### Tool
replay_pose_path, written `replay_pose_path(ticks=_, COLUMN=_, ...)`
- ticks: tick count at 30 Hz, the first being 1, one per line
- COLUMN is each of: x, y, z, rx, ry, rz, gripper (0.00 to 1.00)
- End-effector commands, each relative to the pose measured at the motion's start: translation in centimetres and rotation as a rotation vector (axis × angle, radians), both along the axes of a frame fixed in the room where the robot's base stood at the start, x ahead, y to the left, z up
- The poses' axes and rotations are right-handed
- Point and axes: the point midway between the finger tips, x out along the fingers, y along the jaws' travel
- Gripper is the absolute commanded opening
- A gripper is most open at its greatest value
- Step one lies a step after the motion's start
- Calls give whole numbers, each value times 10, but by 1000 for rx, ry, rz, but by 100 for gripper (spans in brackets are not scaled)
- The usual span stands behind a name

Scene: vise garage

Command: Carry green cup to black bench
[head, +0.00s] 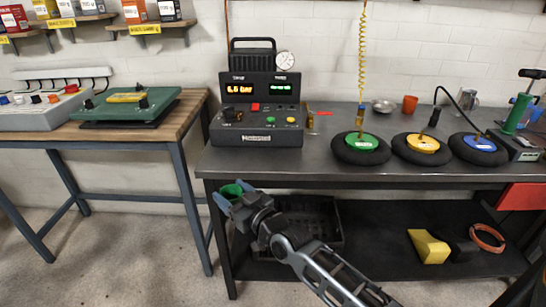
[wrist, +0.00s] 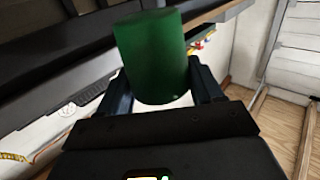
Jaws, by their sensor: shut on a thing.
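My gripper (head: 232,198) is shut on the green cup (head: 231,191), near the front left corner of the black bench (head: 262,157). In the head view the cup shows between the blue-grey fingers, lower in the picture than the bench top. In the wrist view the green cup (wrist: 155,55) stands between the two fingers (wrist: 158,92), which hold it at its sides. The cup's inside is not clear to see. I cannot tell how far the cup is from the bench edge.
On the bench stand a dark pressure unit (head: 258,115) and several black tires with coloured discs, such as the green disc (head: 362,142). An orange cup (head: 410,104) and a metal bowl (head: 383,106) are at the back. The front strip of the top is bare. A wooden table (head: 180,120) is left.

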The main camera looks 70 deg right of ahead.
Motion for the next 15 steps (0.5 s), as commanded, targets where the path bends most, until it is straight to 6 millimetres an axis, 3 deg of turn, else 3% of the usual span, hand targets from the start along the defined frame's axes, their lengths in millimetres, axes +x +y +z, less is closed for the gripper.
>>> replay_pose_path(ticks=1, x=-8, y=-17, z=18, rx=-2, ry=-5, rz=-35, gripper=36)
replay_pose_path(ticks=6, x=-36, y=-61, z=62, rx=-3, ry=-4, rz=-128, gripper=36)
replay_pose_path(ticks=15, x=-101, y=-124, z=135, rx=-4, ry=-4, rz=-286, gripper=36)
